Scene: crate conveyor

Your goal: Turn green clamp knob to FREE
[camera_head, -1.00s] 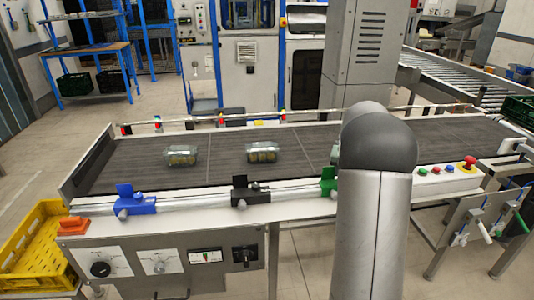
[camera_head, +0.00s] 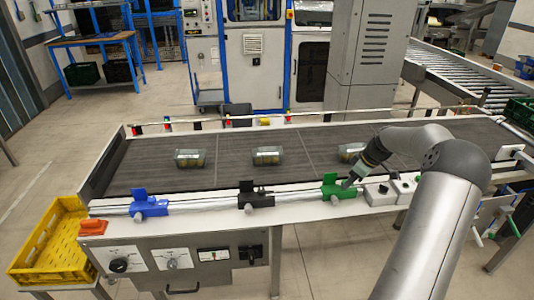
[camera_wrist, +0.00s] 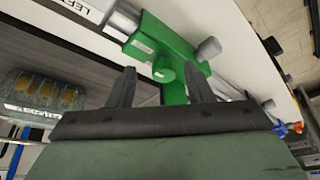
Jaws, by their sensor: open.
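The green clamp (camera_head: 330,190) sits on the front rail of the conveyor, right of the black and blue clamps. In the wrist view the green clamp (camera_wrist: 155,42) is close, with a grey cylindrical end (camera_wrist: 208,48) and a green arm reaching down between my fingers. My gripper (camera_head: 352,180) is at the clamp's right side in the head view. In the wrist view my gripper (camera_wrist: 160,78) is open, its two dark fingers on either side of the green arm. I cannot tell whether they touch it. The knob's FREE mark is not readable.
Along the rail stand the black clamp (camera_head: 255,197) and blue clamp (camera_head: 148,205). Clear packs (camera_head: 268,157) lie on the dark belt (camera_head: 225,178). A control box (camera_head: 380,193) is just right of my gripper. A yellow crate (camera_head: 48,240) stands at the left.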

